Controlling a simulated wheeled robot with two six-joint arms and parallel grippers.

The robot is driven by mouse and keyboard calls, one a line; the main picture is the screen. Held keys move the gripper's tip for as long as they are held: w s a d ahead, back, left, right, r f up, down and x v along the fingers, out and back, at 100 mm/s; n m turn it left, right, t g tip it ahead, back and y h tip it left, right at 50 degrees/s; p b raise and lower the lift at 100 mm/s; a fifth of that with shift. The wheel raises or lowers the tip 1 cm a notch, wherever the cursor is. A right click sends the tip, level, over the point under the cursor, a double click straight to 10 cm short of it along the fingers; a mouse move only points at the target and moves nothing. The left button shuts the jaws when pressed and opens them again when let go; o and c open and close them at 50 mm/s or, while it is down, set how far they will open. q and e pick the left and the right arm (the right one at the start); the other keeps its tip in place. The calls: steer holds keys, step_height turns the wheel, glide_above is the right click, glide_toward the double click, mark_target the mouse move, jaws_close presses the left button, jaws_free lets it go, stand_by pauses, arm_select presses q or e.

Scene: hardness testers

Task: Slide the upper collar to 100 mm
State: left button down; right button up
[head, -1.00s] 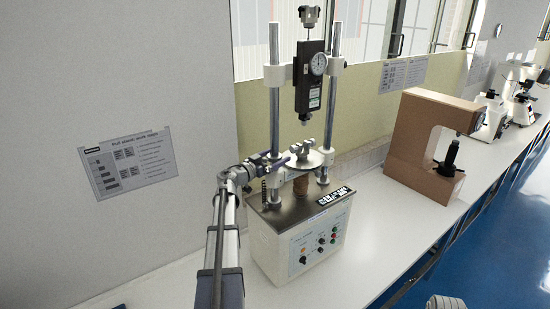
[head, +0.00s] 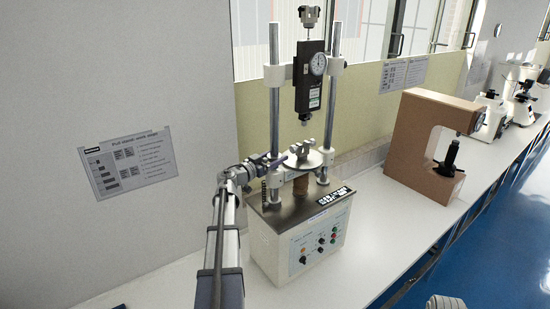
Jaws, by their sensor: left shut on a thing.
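The test stand (head: 300,240) stands on the white bench with two upright steel columns. Black gauge body with a round dial (head: 318,64) hangs between the columns at the top. White collars sit on the columns at the gauge's height, one on the left column (head: 274,78) and one on the right (head: 338,65). Lower down, a round silver plate (head: 306,158) sits between the columns. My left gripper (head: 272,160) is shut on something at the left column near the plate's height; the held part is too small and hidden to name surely.
A brown C-shaped tester (head: 412,145) stands to the right on the bench (head: 350,260). White microscope-like devices (head: 520,100) stand farther back. A printed sheet (head: 127,162) is on the grey wall at left. The bench front is clear.

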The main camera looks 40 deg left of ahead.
arm_select(q)
steer(key=shift+f, duration=0.15)
stand_by(0.3)
jaws_free()
steer(key=s, duration=0.8)
steer(key=shift+a, duration=0.35)
stand_by(0.3)
